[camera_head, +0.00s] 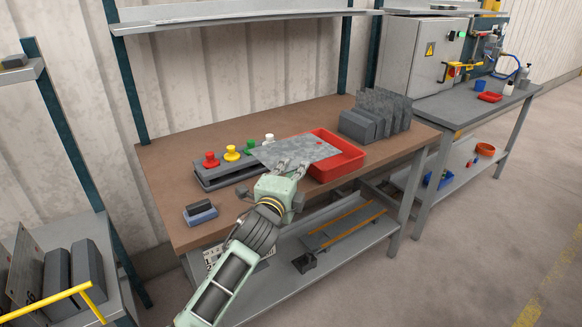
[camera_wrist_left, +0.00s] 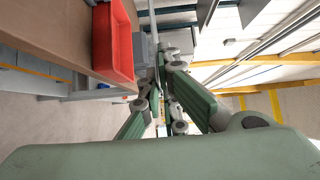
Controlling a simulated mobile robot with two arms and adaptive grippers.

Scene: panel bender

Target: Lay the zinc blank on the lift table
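The zinc blank (camera_head: 288,150), a thin mottled grey sheet, is held roughly flat above the brown workbench (camera_head: 178,160). In the head view it overlaps the red tray (camera_head: 346,163) and part of the grey block with coloured knobs. My left gripper (camera_head: 291,167) has its fingers at the sheet's near edge and appears shut on it. In the wrist view the sheet (camera_wrist_left: 153,22) looks edge-on, a narrow strip by the fingers, with the red tray (camera_wrist_left: 113,45) to its left. My right gripper is not in view. I cannot make out a lift table.
The grey block (camera_head: 220,177) with coloured knobs stands left of the tray. A rack of dark plates (camera_head: 378,117) stands at the back right. A small blue-and-black item (camera_head: 200,213) lies front left. A second bench (camera_head: 450,108) with a grey cabinet (camera_head: 420,52) stands right.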

